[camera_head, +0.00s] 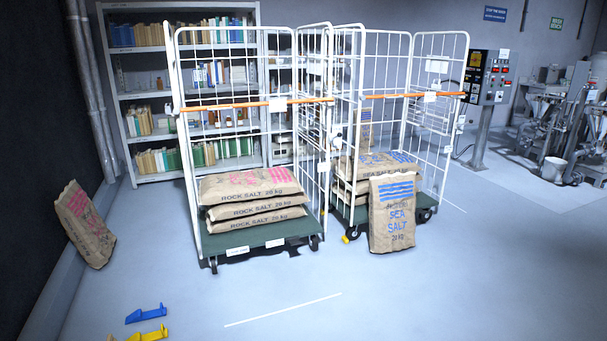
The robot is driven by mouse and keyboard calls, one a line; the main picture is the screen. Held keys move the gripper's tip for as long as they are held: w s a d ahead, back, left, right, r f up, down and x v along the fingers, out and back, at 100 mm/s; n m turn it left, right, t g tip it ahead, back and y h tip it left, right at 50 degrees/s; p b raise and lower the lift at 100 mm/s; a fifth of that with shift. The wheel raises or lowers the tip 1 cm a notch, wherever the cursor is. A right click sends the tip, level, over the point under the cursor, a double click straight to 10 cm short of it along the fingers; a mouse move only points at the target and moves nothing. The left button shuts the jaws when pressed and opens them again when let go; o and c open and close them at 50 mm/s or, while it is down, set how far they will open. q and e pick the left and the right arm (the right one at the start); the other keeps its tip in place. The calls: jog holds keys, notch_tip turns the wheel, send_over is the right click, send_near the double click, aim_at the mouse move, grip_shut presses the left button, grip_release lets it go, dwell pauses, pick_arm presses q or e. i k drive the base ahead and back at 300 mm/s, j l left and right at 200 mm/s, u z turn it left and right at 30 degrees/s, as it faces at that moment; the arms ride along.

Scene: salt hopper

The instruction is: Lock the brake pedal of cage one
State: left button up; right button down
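Two white wire roll cages stand side by side in the middle of the head view. The left cage (249,245) has a green base with two white labels too small to read, and carries stacked rock salt sacks (252,197). The right cage (425,206) carries sea salt sacks (375,163). A small yellow part (351,234) shows low at the right cage's front left corner; I cannot tell whether it is a pedal. No pedal shows clearly on the left cage. I cannot tell which cage is cage one. Neither gripper is in view.
A sea salt sack (392,213) stands upright before the right cage. Another sack (85,224) leans on the left wall. Blue (146,314) and yellow (149,333) pieces lie on the floor at lower left. A control box (487,80) stands at right.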

aim_at(294, 242)
jog(key=i, duration=1.2)
jog(key=i+l+u, duration=0.1)
jog(key=i, duration=1.05)
jog(key=i+l+u, duration=0.1)
jog(key=i+u, duration=0.15)
jog(key=i, duration=0.2)
jog(key=i+l+u, duration=0.2)
jog(key=i, duration=0.2)
